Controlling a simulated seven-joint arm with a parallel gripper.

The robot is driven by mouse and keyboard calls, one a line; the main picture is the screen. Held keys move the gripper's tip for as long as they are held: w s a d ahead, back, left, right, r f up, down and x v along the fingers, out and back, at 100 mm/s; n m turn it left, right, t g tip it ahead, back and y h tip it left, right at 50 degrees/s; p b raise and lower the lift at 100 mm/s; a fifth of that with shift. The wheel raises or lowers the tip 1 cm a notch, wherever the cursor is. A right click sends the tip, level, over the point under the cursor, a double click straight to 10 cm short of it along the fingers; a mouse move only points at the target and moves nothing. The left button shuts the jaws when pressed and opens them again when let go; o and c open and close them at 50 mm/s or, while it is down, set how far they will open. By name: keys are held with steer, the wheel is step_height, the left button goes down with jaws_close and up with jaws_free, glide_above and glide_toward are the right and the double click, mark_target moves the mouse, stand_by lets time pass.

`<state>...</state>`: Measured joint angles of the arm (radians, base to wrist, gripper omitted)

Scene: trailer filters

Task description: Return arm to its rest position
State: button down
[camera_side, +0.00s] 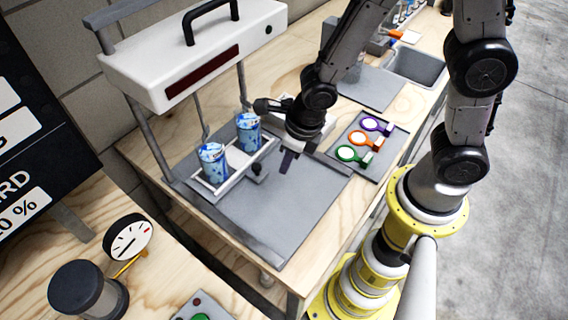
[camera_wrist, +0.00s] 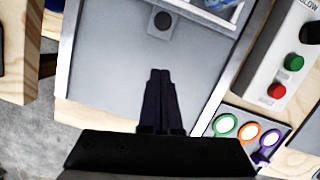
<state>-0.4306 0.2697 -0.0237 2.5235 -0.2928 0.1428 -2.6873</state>
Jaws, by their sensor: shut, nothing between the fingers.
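My gripper (camera_side: 288,160) hangs above the grey mat (camera_side: 275,215) on the wooden bench, close to its back right part. In the wrist view my gripper (camera_wrist: 160,76) is shut, with its two dark fingers together and nothing between them. The fingers point down over the bare grey surface. My arm reaches in from the right, from a yellow base beside the bench. No object touches the fingers in either view.
Two blue patterned cups (camera_side: 212,163) stand in a holder under the white machine (camera_side: 190,50). Purple, orange and green ringed filters (camera_side: 362,139) lie on a tray to the right. A gauge (camera_side: 128,238) stands front left. A sink (camera_side: 416,66) is behind.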

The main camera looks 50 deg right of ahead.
steer(key=s+d+r+m+t, duration=0.15)
steer(key=d+r+m, duration=0.3)
steer(key=r, duration=0.45)
steer(key=s+d+r+m+t, duration=0.1)
steer(key=d+r+m+t, duration=0.1)
steer(key=d+r+m, duration=0.45)
steer(key=s+r+m, duration=0.2)
steer(key=s+m, duration=0.2)
steer(key=m, duration=1)
steer(key=s+r+m, duration=0.2)
steer(key=s+m, duration=0.3)
steer(key=m, duration=0.9)
steer(key=shift+s+d+g+h, duration=0.15)
steer(key=shift+d+g+h, duration=0.2)
steer(key=shift+d+h, duration=0.1)
